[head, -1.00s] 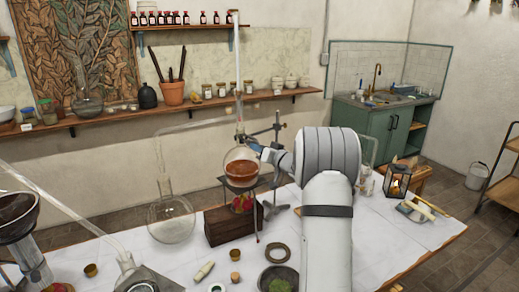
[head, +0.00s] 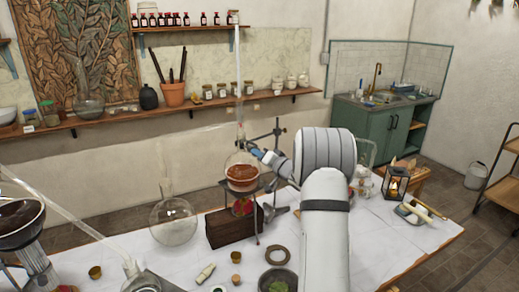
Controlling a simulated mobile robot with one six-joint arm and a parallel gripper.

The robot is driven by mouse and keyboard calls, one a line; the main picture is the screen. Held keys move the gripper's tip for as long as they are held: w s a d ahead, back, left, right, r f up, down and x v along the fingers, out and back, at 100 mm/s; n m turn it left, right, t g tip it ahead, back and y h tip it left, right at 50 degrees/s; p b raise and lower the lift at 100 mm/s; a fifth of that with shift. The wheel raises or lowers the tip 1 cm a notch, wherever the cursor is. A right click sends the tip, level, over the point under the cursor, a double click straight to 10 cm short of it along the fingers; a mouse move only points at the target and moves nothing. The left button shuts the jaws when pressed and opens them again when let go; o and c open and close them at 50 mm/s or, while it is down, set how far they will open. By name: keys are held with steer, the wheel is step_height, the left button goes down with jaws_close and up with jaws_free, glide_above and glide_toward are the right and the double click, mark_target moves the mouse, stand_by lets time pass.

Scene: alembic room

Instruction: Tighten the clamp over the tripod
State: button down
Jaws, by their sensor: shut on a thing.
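A round flask of orange-brown liquid (head: 242,173) sits above the tripod (head: 257,208) on the table. A tall thin glass tube (head: 238,85) rises above the flask. A dark metal stand (head: 277,145) is just behind and to the right. The clamp is at the flask's neck, small and mostly hidden by my gripper. My gripper (head: 255,151) reaches in from the right beside the neck and is shut on what looks like the clamp. The exact contact is too small to make out.
A second round clear flask (head: 174,222) stands left of a dark wooden block (head: 230,227). A lit lantern (head: 396,184) is at the right.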

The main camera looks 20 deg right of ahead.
steer(key=m+p, duration=0.2)
steer(key=m, duration=0.6)
steer(key=shift+m, duration=0.3)
stand_by(0.3)
steer(key=c, duration=1.5)
jaws_free()
steer(key=b+v, duration=0.2)
steer(key=v, duration=0.6)
steer(key=shift+w+a+r, duration=0.1)
